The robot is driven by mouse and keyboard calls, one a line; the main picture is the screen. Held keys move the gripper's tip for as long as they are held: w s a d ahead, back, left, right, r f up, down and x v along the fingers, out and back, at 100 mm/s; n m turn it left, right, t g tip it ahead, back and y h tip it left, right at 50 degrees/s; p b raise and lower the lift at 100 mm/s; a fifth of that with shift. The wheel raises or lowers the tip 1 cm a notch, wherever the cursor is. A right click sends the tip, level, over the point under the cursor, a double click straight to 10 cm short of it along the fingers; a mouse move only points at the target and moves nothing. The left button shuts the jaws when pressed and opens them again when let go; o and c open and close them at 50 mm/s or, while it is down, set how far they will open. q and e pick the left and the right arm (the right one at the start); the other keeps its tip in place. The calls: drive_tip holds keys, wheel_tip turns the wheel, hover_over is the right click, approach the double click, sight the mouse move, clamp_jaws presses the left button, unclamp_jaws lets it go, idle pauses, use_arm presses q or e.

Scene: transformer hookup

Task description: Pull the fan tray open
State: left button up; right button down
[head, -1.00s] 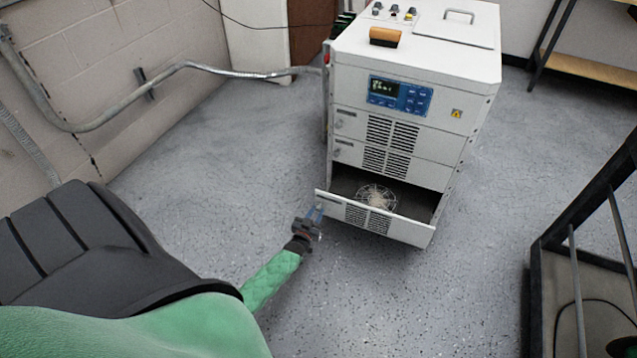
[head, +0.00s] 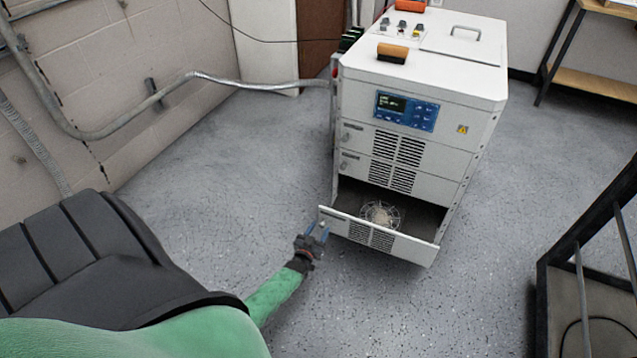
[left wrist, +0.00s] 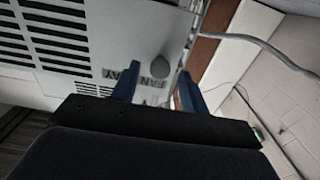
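The fan tray (head: 375,237) is the lowest drawer of the white cabinet (head: 470,120). It stands out from the cabinet, with a round fan (head: 381,214) visible inside. My left gripper (head: 318,232) is at the left end of the tray front. In the left wrist view, its two blue fingers (left wrist: 160,82) are apart. A grey knob (left wrist: 160,66) shows between their tips, with gaps on both sides, beside an upside-down label reading FAN TRAY (left wrist: 147,81), partly covered by a finger. My right gripper is not in view.
Two closed vented drawers (head: 400,160) and a blue display panel (head: 406,111) are above the tray. A dark metal frame (head: 590,240) stands at the right. A conduit (head: 200,80) runs along the left wall. The floor in front of the tray is clear.

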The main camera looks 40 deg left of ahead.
use_arm(q)
drive_tip(key=v, duration=0.7)
drive_tip(key=shift+s, duration=0.4)
idle(0.3)
